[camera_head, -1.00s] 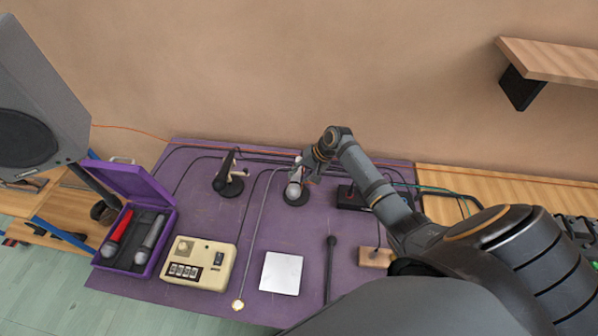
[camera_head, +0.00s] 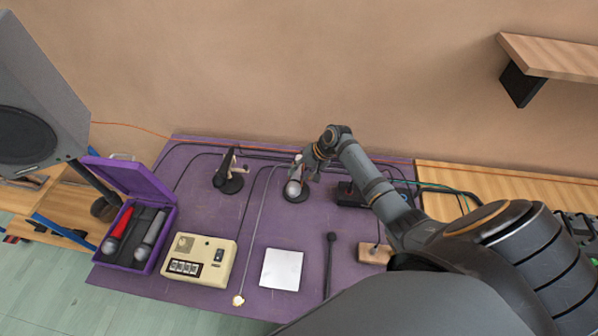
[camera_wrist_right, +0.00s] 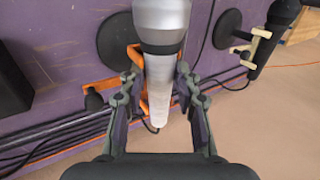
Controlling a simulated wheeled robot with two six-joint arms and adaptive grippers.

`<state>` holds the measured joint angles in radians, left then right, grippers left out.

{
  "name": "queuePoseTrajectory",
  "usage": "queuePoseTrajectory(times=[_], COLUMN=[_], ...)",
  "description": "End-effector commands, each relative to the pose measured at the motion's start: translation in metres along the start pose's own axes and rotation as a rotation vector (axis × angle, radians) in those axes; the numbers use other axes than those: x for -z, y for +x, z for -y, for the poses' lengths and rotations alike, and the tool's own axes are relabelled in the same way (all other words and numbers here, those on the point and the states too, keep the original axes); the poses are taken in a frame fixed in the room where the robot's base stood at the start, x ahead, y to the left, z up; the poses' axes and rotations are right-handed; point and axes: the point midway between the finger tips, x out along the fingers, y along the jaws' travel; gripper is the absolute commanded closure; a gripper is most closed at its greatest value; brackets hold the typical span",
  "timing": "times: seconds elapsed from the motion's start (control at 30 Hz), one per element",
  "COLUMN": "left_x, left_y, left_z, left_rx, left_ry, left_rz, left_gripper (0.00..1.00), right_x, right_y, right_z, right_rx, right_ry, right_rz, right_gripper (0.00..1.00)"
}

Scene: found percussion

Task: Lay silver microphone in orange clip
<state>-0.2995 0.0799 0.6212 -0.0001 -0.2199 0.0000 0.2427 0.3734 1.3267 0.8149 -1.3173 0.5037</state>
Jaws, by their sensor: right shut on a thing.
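The silver microphone (camera_wrist_right: 163,22) is held in my right gripper (camera_wrist_right: 158,82), its pale handle between the two fingers in the right wrist view. In the head view its rounded head (camera_head: 293,189) shows over a dark round base, and my right gripper (camera_head: 309,170) is above and just behind it. The orange clip (camera_wrist_right: 134,56) shows beside and partly behind the handle in the right wrist view. The handle overlaps it, and I cannot tell whether it rests in the clip. In the head view the clip is mostly hidden by the gripper. My left gripper is not in view.
A black microphone on a stand (camera_head: 228,172) is left of the gripper. A purple case (camera_head: 127,262) holds a red and a grey microphone. Cables run along the back.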

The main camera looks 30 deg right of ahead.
Motion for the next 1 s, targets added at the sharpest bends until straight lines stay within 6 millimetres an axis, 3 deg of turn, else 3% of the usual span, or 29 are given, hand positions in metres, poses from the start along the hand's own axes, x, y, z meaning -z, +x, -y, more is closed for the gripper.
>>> queuePoseTrajectory(times=[0.27, 0.3, 0.47, 0.8, 1.0], left_x=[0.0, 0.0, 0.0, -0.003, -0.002], left_y=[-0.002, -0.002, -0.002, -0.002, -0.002], left_z=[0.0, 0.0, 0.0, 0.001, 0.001], left_rx=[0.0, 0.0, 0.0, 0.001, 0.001], left_ry=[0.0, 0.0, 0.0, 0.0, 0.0], left_rz=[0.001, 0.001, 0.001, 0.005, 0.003], left_gripper=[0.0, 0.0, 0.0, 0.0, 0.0], right_x=[0.0, 0.0, 0.0, 0.0, 0.001], right_y=[0.0, 0.0, 0.0, -0.003, -0.039], right_z=[0.001, 0.001, 0.0, -0.001, -0.002], right_rx=[0.001, 0.001, 0.001, -0.001, -0.004], right_ry=[-0.001, -0.001, -0.001, 0.0, -0.005], right_rz=[-0.001, -0.001, -0.001, -0.001, -0.005], right_gripper=[1.0, 0.64, 0.42, 0.41, 0.41])
